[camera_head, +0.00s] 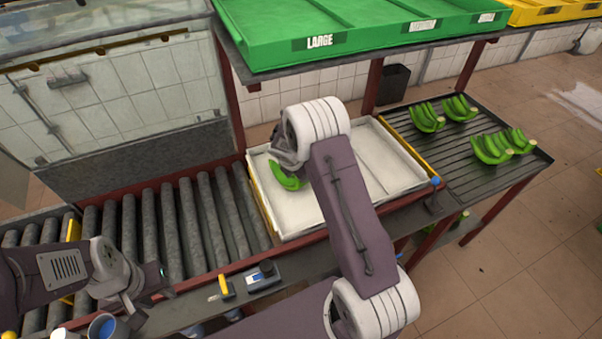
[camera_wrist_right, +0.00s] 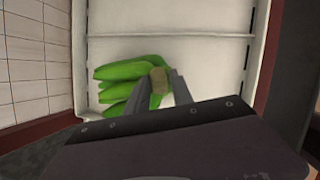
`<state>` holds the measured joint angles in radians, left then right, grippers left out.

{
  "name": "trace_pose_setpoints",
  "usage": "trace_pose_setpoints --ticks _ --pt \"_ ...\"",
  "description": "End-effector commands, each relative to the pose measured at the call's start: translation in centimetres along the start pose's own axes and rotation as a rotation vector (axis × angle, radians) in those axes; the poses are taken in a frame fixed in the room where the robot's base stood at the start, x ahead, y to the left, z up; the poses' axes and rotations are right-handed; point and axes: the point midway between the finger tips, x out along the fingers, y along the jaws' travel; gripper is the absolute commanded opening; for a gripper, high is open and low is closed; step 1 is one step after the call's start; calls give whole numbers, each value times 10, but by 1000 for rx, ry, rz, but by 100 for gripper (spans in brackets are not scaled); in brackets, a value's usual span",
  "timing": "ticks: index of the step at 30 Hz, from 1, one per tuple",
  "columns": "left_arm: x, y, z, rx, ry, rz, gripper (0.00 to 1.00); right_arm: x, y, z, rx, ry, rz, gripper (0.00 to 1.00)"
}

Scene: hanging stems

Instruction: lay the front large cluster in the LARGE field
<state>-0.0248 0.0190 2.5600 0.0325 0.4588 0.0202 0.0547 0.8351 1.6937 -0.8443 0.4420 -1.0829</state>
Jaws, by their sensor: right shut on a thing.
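A green banana cluster (camera_head: 287,179) is at the left side of the white tray (camera_head: 395,199), partly hidden by my right arm in the head view. In the right wrist view my right gripper (camera_wrist_right: 160,88) is shut on the stub end of this cluster (camera_wrist_right: 128,72), over the white tray floor. I cannot tell whether the cluster touches the floor. The green tray's LARGE field (camera_head: 275,25) is at the top, behind the label "LARGE", and its visible part looks empty. My left gripper (camera_head: 146,304) is low at the left, above the front ledge; its jaw opening is unclear.
Several green clusters (camera_head: 490,148) lie on the dark slatted table (camera_head: 470,115) at the right. The raised green tray stands on a shelf with red posts (camera_head: 374,86). A roller conveyor (camera_head: 170,225) fills the left. Small tools (camera_head: 222,288) lie on the front ledge.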

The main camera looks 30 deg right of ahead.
Motion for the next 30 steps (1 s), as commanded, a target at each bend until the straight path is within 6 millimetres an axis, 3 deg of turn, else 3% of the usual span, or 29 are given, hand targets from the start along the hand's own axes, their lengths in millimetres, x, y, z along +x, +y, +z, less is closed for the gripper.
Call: trace_pose_setpoints --ticks 2,3,5,6,16,24,30 --pt "2 0 0 0 0 0 36 1 2 0 2 -1 5 0" --pt "1 0 0 0 0 0 36 0 2 0 1 -1 5 33" --pt "1 0 0 0 0 0 36 0 2 0 1 -1 5 50" --pt "1 0 0 0 0 0 36 0 1 0 1 -1 4 53" --pt "2 0 0 0 0 0 36 -2 -1 -1 0 0 -1 53" --pt "3 0 0 0 0 0 36 -59 1 0 1 -1 5 53" --pt "4 0 0 0 0 0 36 -87 0 -1 1 -1 4 53"
